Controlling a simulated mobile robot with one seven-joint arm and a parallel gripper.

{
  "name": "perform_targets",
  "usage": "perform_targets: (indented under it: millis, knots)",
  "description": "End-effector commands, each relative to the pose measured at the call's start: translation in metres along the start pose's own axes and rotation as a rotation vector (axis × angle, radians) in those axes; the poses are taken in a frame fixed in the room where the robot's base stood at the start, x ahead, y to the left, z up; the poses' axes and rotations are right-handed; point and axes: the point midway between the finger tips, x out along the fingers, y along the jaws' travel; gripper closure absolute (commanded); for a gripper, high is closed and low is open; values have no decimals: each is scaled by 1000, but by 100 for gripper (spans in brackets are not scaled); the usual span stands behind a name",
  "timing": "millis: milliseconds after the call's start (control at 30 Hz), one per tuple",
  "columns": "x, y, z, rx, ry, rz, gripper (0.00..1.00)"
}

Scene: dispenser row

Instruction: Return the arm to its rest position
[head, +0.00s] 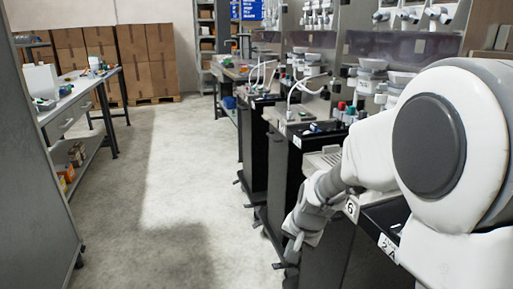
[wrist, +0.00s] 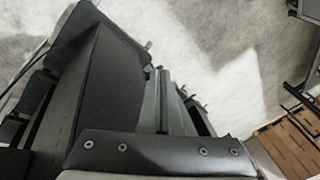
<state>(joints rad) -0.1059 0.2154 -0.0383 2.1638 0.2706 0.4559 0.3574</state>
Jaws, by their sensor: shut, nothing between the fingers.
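My arm (head: 350,155) fills the right side of the head view, with its large white joint close to the camera. The forearm reaches down and left along the front of the dispenser row. My gripper (head: 294,248) hangs at its end, in front of the dark cabinets and over the aisle side. In the wrist view my gripper (wrist: 160,75) shows two grey fingers side by side, shut with nothing between them. The fingertips point towards the floor and cabinet feet.
Black dispenser cabinets (head: 253,150) stand close beside the arm; their dark sides fill the left of the wrist view. The concrete floor (head: 165,190) of the aisle is clear. A workbench (head: 80,88) stands at left, with stacked cardboard boxes (head: 148,55) at the back.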

Motion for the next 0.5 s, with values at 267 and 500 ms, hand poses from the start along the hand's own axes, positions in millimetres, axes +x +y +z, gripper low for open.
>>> perform_targets:
  millis: [267,500]
  knots:
    - [-94,18,25,-182,61,-19,100]
    - [-156,46,58,-334,118,-2,100]
